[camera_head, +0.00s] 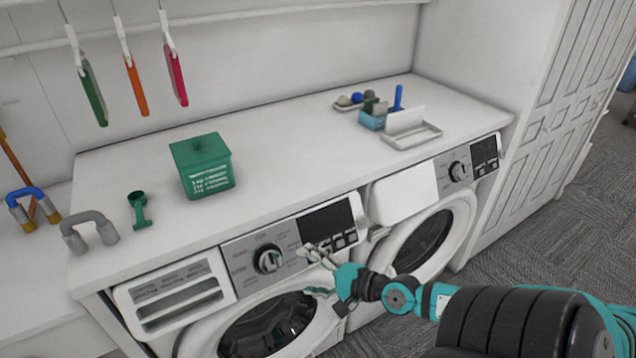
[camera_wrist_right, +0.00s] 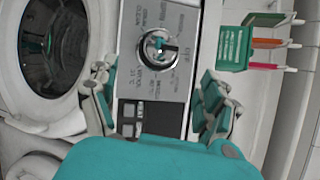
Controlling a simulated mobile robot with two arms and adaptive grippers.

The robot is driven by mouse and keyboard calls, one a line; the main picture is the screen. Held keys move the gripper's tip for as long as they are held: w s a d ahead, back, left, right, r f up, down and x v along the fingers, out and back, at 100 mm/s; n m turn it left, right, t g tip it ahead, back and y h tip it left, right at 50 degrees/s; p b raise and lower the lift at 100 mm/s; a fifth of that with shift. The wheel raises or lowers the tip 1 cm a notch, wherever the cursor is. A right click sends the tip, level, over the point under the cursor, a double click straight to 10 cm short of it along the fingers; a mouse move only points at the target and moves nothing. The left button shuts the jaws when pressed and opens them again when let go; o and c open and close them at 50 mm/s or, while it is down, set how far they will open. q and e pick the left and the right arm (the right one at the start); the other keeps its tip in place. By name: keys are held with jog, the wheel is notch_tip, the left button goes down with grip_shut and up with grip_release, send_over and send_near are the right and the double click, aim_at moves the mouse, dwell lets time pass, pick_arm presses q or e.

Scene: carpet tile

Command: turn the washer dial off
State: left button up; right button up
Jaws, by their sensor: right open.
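The washer dial (camera_head: 268,259) is a round black and silver knob on the grey control panel of the left machine. In the right wrist view the dial (camera_wrist_right: 158,48) sits ahead, between and beyond my fingers. My right gripper (camera_head: 320,272) is open and empty, just right of the dial in the head view and apart from it. In the right wrist view the right gripper's fingers (camera_wrist_right: 158,100) stand wide apart on either side of the panel. The dial's pointer setting is too small to read. My left gripper is not in view.
A second machine has its own dial (camera_head: 458,171) to the right. A green box (camera_head: 202,166), a green scoop (camera_head: 139,209) and a white tray (camera_head: 411,134) rest on the white countertop (camera_head: 290,150). Coloured items hang above. The left machine's detergent drawer (camera_head: 175,297) juts out beside the panel.

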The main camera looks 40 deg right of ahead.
jog(key=shift+v, duration=1.05)
jog(key=s+d+f+n+g+h, duration=0.2)
jog(key=s+f+n, duration=0.15)
jog(key=f, duration=0.75)
jog(key=s+d+f+n+g+h, duration=0.1)
jog(key=s+d+f+n+g, duration=0.3)
jog(key=f, duration=0.6)
jog(key=s+f+n+h, duration=0.2)
jog(key=s+f, duration=0.4)
jog(key=f, duration=0.5)
jog(key=s+a+f+n+g+y+b, duration=0.1)
jog(key=s+a+f+n+g, duration=0.6)
jog(key=s+a+f+n, duration=0.5)
jog(key=s+a+f, duration=0.5)
jog(key=s+a, duration=0.1)
jog(key=a, duration=0.1)
jog(key=shift+s+f, duration=0.15)
jog(key=shift+s, duration=0.25)
